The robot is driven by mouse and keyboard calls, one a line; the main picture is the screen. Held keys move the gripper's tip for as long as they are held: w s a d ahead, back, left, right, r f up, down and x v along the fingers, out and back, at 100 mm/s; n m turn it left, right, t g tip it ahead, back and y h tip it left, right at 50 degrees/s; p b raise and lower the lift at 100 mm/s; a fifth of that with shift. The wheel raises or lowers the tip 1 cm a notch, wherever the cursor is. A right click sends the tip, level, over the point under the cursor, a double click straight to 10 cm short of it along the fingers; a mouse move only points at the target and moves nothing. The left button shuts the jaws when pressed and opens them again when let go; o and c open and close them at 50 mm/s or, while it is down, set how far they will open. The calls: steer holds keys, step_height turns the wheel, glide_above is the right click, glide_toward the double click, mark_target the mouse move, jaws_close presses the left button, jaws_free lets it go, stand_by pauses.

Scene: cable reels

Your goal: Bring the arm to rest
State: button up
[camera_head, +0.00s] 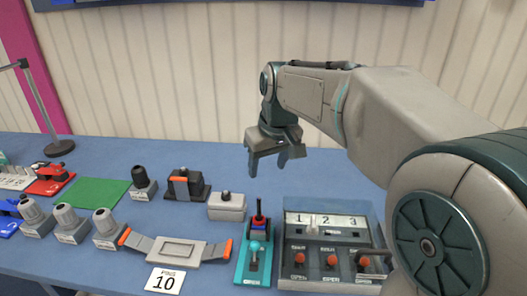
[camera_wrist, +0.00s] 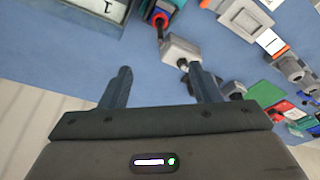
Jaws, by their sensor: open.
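My arm reaches in from the right in the head view and bends down at the wrist. My gripper (camera_head: 268,167) hangs above the back part of the blue table (camera_head: 325,188), with clear air under its fingers. My forearm hides part of the wall and the right side of the table.
A grey box (camera_head: 227,207) stands nearest below the gripper. A teal joystick unit (camera_head: 255,258) and a switch panel numbered 1 2 3 (camera_head: 328,255) lie in front. Grey knobs, a green mat (camera_head: 95,193) and a post (camera_head: 45,110) are left. A wall stands behind.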

steer(key=s+d+f+m, duration=0.1)
steer(key=s+d+f, duration=0.2)
steer(key=s, duration=0.3)
steer(key=s+d+f+m, duration=0.2)
steer(key=s+d+f, duration=0.1)
steer(key=s, duration=0.4)
steer(key=s+d+f+m+h, duration=0.1)
steer(key=s+d+f, duration=0.1)
steer(key=s+f, duration=0.2)
steer(key=s, duration=0.2)
steer(key=shift+s+d+f, duration=0.2)
steer(key=shift+s+d, duration=0.2)
